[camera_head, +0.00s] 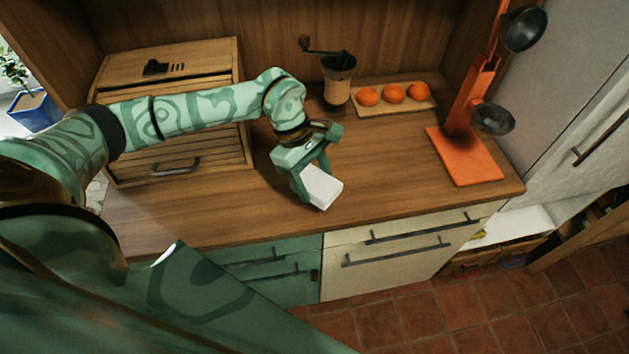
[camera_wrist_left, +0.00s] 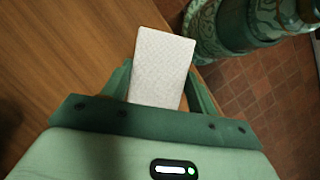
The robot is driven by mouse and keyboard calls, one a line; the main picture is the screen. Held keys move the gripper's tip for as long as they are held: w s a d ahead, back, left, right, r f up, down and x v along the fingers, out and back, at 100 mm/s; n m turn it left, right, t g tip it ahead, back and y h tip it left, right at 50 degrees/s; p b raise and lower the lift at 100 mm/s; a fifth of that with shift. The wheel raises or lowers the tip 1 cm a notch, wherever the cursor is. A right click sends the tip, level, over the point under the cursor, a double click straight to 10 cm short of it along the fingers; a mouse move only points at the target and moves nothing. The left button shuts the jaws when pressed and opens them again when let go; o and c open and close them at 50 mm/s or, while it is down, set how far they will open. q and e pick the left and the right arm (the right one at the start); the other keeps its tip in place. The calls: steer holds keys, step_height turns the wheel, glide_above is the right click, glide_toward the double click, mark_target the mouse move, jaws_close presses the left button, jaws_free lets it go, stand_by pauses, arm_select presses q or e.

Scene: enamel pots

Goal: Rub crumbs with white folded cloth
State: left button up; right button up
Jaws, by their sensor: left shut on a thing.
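The white folded cloth (camera_head: 322,187) is a flat pale rectangle at the counter's front part, in the middle of the head view. My left gripper (camera_head: 313,178) is shut on it, with a finger on each side. The cloth also shows in the left wrist view (camera_wrist_left: 160,68), sticking out between the two fingers of my left gripper (camera_wrist_left: 160,85). I cannot tell whether the cloth touches the counter. I see no crumbs on the wood in either view. My right gripper is not in view.
The wooden counter (camera_head: 390,155) is clear right of the cloth. Behind stand a wooden bread box (camera_head: 170,60), a coffee grinder (camera_head: 338,80) and a board (camera_head: 395,107) with three oranges (camera_head: 393,93). An orange stand (camera_head: 468,160) with dark ladles (camera_head: 494,118) is at right.

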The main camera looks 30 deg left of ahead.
arm_select(q)
steer(key=shift+a+r+p, duration=0.1)
steer(key=shift+r+p, duration=0.35)
steer(key=shift+r, duration=0.6)
steer(key=shift+w, duration=0.1)
